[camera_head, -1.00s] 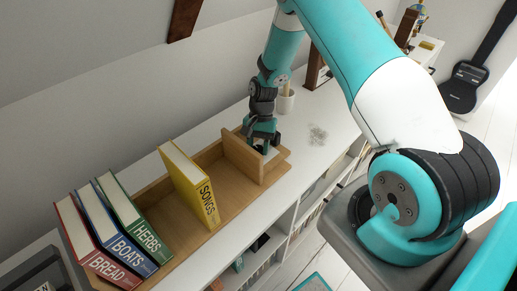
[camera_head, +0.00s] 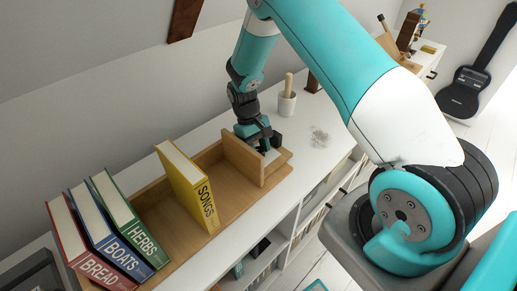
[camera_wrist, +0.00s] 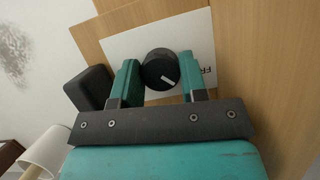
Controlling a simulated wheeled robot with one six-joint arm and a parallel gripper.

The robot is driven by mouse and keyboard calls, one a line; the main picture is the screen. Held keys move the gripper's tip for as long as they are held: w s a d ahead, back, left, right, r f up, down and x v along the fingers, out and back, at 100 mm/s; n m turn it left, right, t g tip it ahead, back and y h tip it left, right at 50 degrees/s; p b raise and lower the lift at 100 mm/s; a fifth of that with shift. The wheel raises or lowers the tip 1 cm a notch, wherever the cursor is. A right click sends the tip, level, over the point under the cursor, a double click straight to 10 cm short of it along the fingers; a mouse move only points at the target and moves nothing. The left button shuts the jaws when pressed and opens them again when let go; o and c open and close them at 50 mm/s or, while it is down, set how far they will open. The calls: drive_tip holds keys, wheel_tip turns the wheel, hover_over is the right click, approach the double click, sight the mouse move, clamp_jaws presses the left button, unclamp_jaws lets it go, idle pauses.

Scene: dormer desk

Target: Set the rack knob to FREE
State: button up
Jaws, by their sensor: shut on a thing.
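The rack knob (camera_wrist: 158,70) is a round black knob with a white pointer line, in front of a white label plate (camera_wrist: 120,48) on the wooden rack end. The line points to the lower right in the wrist view. Part of a word beginning "FR" shows at the plate's right edge; the rest is hidden by a finger. My gripper (camera_wrist: 160,77) is shut on the knob, with one teal finger on each side. In the head view my gripper (camera_head: 264,147) is at the outer side of the wooden rack's (camera_head: 235,199) end panel, and it hides the knob there.
The rack holds a yellow SONGS book (camera_head: 188,188), then green HERBS (camera_head: 130,220), blue BOATS (camera_head: 104,228) and red BREAD (camera_head: 76,243) books. A white mortar with a pestle (camera_head: 287,103) stands behind my gripper. The shelf top beyond the rack is mostly clear.

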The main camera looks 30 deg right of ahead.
drive_tip(key=shift+n+h, duration=0.3)
drive_tip(key=shift+n, duration=0.6)
drive_tip(key=shift+w, duration=0.1)
drive_tip(key=o, duration=0.9)
drive_tip(key=v, duration=0.5)
drive_tip(key=b+v, duration=0.1)
drive_tip(key=v, duration=0.5)
drive_tip(key=b+v, duration=0.1)
drive_tip(key=v, duration=0.5)
drive_tip(key=shift+a+r, duration=0.25)
drive_tip(key=shift+r, duration=0.05)
